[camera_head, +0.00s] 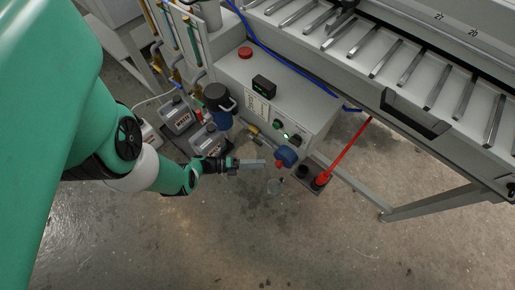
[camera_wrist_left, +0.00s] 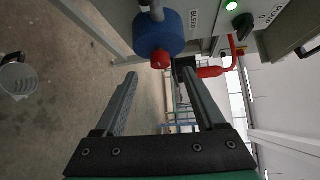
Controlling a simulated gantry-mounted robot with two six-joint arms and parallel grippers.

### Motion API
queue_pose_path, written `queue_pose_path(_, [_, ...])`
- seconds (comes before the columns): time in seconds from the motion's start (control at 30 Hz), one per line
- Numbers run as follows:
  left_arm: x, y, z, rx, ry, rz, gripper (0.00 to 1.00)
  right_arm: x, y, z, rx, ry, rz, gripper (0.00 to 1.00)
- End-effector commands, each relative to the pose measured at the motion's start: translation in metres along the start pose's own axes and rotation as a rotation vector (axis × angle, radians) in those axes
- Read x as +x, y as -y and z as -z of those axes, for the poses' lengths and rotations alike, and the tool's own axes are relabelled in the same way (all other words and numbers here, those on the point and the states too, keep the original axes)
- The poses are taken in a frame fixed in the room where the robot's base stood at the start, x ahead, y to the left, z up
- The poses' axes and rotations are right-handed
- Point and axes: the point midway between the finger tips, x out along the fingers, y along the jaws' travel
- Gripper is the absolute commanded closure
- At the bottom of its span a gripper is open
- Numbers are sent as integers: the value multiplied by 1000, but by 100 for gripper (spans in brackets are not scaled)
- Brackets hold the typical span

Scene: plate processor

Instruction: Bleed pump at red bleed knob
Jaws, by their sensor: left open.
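The red bleed knob (camera_head: 279,165) sits on the end of the round blue pump part (camera_head: 287,156), on the front of the grey machine box (camera_head: 265,85). In the left wrist view, the red knob (camera_wrist_left: 160,59) and the blue part (camera_wrist_left: 157,34) show at top centre. My left gripper (camera_head: 264,163) comes in from the left and points at the knob. In the left wrist view, its fingers (camera_wrist_left: 159,73) are spread and empty, with the knob ahead of the gap between their tips. No contact shows. My right gripper is not in view.
A clear cup (camera_head: 273,187) is below the knob. A red pipe (camera_head: 346,150) rises to the right of the pump. Grey containers (camera_head: 177,116) and a blue canister (camera_head: 218,98) stand at left. The floor in front is clear.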

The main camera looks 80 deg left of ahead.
Motion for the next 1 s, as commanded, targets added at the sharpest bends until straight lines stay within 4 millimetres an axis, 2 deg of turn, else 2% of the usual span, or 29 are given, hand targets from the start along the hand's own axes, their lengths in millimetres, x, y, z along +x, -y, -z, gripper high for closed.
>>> queue_pose_path(0.1, [-22, 1, -1, -2, 8, 0, 28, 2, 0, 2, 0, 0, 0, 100])
queue_pose_path(0.3, [-43, 0, 0, 0, 2, 0, 28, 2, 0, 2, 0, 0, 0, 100])
queue_pose_path(1.0, [-46, 0, 0, -1, -1, 0, 28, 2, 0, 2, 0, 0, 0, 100])
